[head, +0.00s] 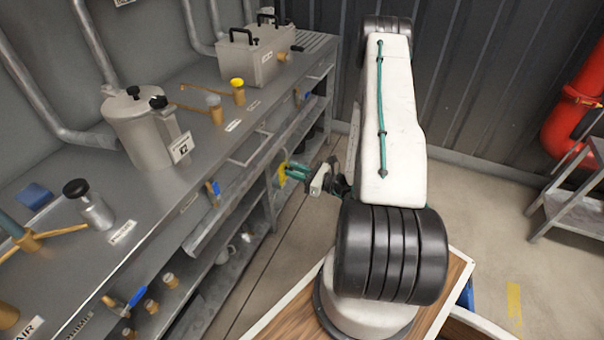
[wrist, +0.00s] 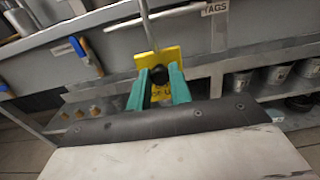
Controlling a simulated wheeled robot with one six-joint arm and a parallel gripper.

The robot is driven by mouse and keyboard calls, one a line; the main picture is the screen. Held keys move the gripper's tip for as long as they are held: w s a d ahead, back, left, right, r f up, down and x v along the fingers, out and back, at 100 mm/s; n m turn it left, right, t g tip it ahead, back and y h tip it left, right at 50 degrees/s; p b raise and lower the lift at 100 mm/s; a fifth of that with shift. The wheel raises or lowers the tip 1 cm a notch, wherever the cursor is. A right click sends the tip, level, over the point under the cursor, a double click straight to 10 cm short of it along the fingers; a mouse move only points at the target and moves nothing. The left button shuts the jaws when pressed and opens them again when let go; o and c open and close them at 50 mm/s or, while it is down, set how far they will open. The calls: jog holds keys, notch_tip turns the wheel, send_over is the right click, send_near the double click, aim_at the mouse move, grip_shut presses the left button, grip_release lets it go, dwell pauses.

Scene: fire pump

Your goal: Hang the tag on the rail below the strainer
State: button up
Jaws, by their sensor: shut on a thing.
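The strainer is probably the grey lidded pot (head: 140,128) on the bench, with a white label on its right side too small to read. Below it, a pale rail (head: 212,222) runs along the bench front. In the wrist view a light rail (wrist: 180,13) crosses the bench front. My gripper (head: 294,172) is shut on the yellow tag (head: 282,174), just out from the bench front. In the wrist view the tag (wrist: 170,54) sits between the teal fingers (wrist: 158,88). A thin grey rod appears above it; I cannot tell whether they touch.
A blue-handled valve (wrist: 82,50) projects left of the tag in the wrist view. A "TAGS" label (wrist: 216,7) is at upper right. Several cans (wrist: 280,75) stand on the lower shelf (wrist: 292,121). A grey box (head: 258,58) stands farther along the bench.

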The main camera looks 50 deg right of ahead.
jog(key=x, duration=0.9)
jog(key=shift+a+f, duration=0.1)
jog(key=shift+f, duration=1.05)
jog(key=shift+c, duration=0.3)
jog(key=o, duration=0.9)
